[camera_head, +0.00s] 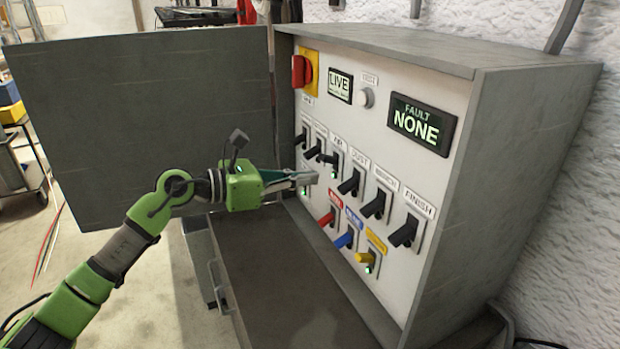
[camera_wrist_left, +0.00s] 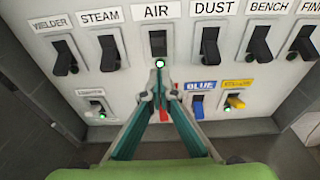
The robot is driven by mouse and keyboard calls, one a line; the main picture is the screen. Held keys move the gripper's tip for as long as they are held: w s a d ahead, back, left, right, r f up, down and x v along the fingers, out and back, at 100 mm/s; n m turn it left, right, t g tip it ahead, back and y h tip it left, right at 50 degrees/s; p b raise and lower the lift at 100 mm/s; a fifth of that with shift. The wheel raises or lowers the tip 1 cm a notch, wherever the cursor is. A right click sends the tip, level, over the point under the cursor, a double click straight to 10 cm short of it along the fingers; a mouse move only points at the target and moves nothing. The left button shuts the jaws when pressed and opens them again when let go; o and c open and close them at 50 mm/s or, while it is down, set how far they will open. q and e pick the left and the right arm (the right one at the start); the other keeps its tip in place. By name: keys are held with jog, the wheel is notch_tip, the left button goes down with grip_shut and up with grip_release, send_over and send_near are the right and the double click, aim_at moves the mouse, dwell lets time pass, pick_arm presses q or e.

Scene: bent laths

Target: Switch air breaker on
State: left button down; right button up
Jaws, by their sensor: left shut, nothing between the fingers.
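The air breaker (camera_head: 328,158) is a black lever in the upper row of the grey cabinet's white panel (camera_head: 385,105). Its lever sticks out higher than its neighbours, and a green light glows below it. In the left wrist view the air breaker (camera_wrist_left: 158,45) sits under the AIR label, its lever seen end-on. My left gripper (camera_head: 314,178) is shut and empty, its tips just below the air breaker, close to the panel. In the left wrist view the gripper (camera_wrist_left: 160,88) points at the panel beneath the green light; contact cannot be told. My right gripper is not in view.
The dust (camera_head: 349,182), bench (camera_head: 375,204) and finish (camera_head: 405,232) levers hang down. Red, blue (camera_head: 345,238) and yellow (camera_head: 366,258) switches sit below. Displays read LIVE (camera_head: 340,86) and FAULT NONE (camera_head: 422,124). The open cabinet door (camera_head: 140,110) stands left behind my arm.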

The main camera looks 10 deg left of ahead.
pick_arm(q)
jog(key=s+a+r+b, duration=0.4)
jog(key=s+a+b, duration=0.1)
jog(key=shift+a+r, duration=0.2)
dwell(0.3)
jog(key=shift+a, duration=0.1)
